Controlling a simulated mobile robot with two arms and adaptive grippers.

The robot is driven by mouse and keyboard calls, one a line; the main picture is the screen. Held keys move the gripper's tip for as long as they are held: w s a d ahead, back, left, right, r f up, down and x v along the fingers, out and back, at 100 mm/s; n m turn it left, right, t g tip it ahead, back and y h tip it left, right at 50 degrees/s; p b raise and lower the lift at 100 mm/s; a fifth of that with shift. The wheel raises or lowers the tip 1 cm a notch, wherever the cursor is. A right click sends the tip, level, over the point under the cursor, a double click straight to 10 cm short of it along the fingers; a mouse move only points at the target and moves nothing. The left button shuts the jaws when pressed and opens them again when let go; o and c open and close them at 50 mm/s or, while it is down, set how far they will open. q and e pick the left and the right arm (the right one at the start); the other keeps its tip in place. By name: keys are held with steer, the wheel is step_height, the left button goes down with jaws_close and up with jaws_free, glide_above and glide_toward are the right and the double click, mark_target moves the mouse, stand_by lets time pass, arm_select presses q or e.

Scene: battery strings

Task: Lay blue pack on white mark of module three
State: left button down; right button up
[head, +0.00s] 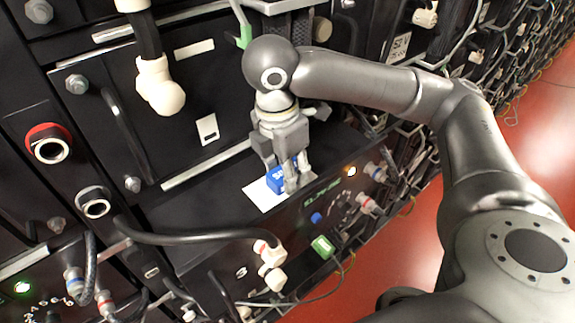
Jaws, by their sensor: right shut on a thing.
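My right gripper (287,185) points down over the top of a black module (190,205) and is shut on the blue pack (275,182). The blue pack is small, with white lettering on its side, and is partly hidden by the fingers. It is at the white mark (262,198), a pale rectangle on the module's top whose left part shows bare. I cannot tell whether the pack touches the mark or hangs slightly above it. A "3" shows on the front below. My left gripper is not in view.
A black cable (190,237) with a cream connector (268,252) runs along the module's front left. A lit panel and several plugs (366,203) are on the front right. Dark racks rise behind. The red floor (395,260) is clear at the right.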

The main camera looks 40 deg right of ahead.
steer(key=o, duration=1.2)
steer(key=shift+w, duration=0.15)
